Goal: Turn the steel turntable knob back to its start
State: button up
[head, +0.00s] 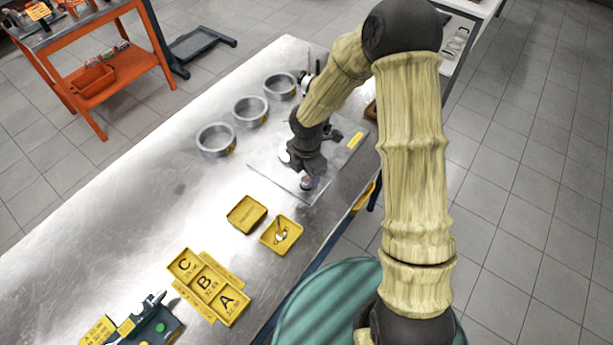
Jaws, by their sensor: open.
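A flat grey plate (264,168) lies on the steel bench at its right side. A small round steel knob (306,184) stands near the front of the plate. My gripper (307,173) points down over the plate, open, its fingers just above or at the knob. I cannot tell whether they touch it. A pale round part (285,156) shows at the left of my gripper; the rest of the turntable is hidden behind my gripper and wrist.
Three metal rings (216,140) stand in a row left of the plate. Two yellow trays (246,214) and the A, B, C trays (204,283) lie nearer, with a dark fixture (150,325) at the bottom left. Bare bench (150,205) lies to the left.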

notch_tip(320, 180, down, 2)
jog(key=c, duration=1)
jog(key=shift+o, duration=0.2)
